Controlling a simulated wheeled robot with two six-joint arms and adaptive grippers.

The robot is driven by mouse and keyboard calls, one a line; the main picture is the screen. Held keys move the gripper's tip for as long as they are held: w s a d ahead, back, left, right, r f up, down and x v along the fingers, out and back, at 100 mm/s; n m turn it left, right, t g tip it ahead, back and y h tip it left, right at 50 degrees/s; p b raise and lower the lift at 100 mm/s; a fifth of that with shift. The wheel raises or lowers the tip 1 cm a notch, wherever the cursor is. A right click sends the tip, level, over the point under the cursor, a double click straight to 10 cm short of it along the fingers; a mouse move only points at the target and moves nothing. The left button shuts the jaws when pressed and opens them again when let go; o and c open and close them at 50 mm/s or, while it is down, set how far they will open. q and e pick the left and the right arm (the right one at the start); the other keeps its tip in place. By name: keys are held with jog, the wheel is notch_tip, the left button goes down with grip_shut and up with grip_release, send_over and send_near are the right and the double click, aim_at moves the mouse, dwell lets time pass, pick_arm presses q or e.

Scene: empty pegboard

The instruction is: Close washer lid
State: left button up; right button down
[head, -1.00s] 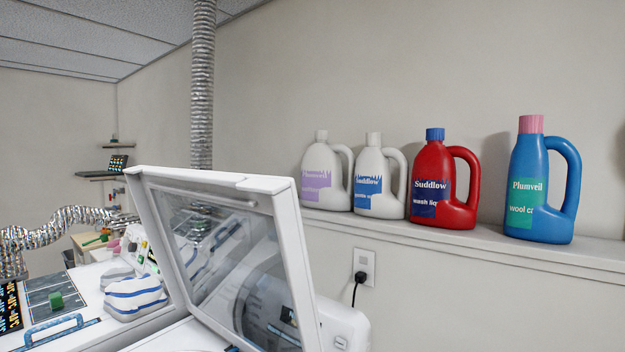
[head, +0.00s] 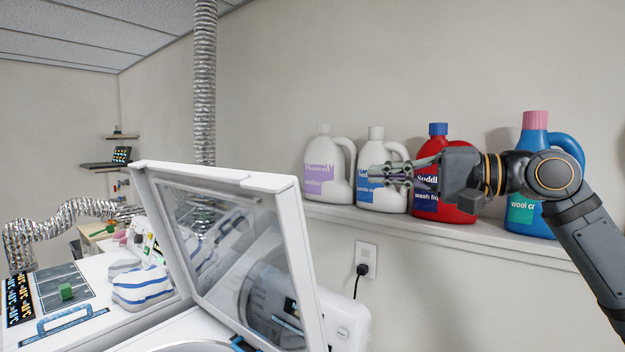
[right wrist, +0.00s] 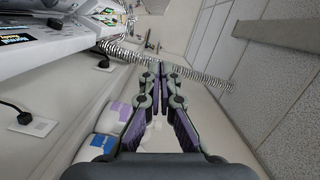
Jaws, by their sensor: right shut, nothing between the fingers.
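The washer lid (head: 308,262) stands raised and tilted in the head view, a white frame around a clear pane, hinged on the white washer (head: 165,338). The washer's opening shows only in part at the bottom edge. My right gripper (head: 375,174) is shut and empty. It points left in the head view, to the right of the lid's upper corner and apart from it, in front of the bottles. Its closed fingers also show in the right wrist view (right wrist: 158,72). My left gripper is not in view.
A shelf ledge (head: 400,222) holds a lilac-labelled white bottle (head: 320,180), another white bottle (head: 376,195), a red bottle (head: 440,210) and a blue bottle (head: 525,215). A folded striped cloth (head: 142,287) lies left of the lid. An outlet (head: 366,254) with a plug is below the ledge.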

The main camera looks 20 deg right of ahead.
jog(key=w+a+p, duration=0.3)
jog(key=a+p, duration=0.7)
jog(key=a, duration=0.1)
jog(key=shift+a+f+g+p, duration=0.3)
jog(key=shift+a+f+p, duration=0.05)
jog(key=shift+f, duration=0.1)
